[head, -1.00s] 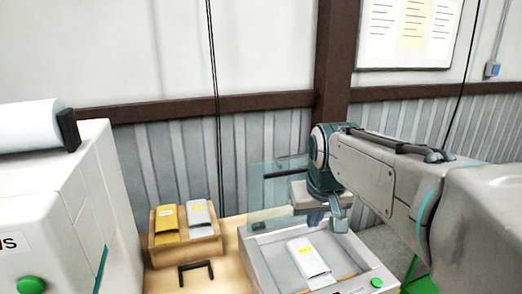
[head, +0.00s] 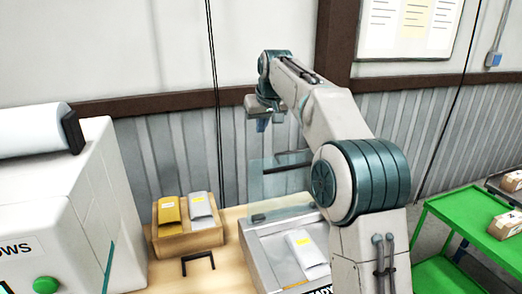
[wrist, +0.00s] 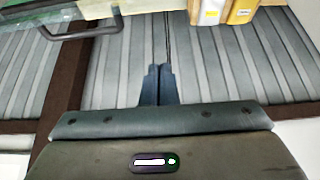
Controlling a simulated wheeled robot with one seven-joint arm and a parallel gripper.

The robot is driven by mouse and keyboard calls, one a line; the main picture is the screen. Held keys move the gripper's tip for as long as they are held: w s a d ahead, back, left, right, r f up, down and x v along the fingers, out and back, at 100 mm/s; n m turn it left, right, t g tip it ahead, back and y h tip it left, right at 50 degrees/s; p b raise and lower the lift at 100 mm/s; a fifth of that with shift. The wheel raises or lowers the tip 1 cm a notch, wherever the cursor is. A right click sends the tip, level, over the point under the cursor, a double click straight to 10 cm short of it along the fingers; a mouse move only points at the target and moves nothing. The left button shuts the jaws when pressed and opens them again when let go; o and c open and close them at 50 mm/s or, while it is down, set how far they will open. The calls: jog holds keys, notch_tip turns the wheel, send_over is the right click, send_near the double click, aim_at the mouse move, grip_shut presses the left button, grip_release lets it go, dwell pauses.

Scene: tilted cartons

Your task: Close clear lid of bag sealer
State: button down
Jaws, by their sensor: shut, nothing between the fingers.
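The bag sealer (head: 262,262) is a pale grey box on the wooden table, partly hidden by my arm. Its clear lid (head: 268,188) stands raised at the back, with a dark bar handle (head: 290,160) near its top. A white bag with a yellow label (head: 306,250) lies in the sealer. My gripper (head: 262,125) is shut and empty, pointing down, above the lid's top edge in the head view. In the wrist view the closed fingers (wrist: 157,84) show against the ribbed wall, with the lid's handle (wrist: 85,30) at upper left, apart from them.
A wooden box (head: 190,240) with a yellow and a silver bag stands left of the sealer. A black bracket (head: 198,263) is on the table before it. A white machine (head: 70,210) is at far left. A green cart (head: 470,220) with cartons stands right.

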jog(key=shift+w+a+f+p, duration=0.15)
jog(key=shift+f+p, duration=0.55)
jog(key=shift+f, duration=1.55)
jog(key=shift+w+d+f+p, duration=0.1)
jog(key=shift+f+p, duration=0.6)
jog(key=shift+f, duration=1.5)
jog(key=shift+f+b, duration=0.1)
jog(key=shift+b, duration=0.2)
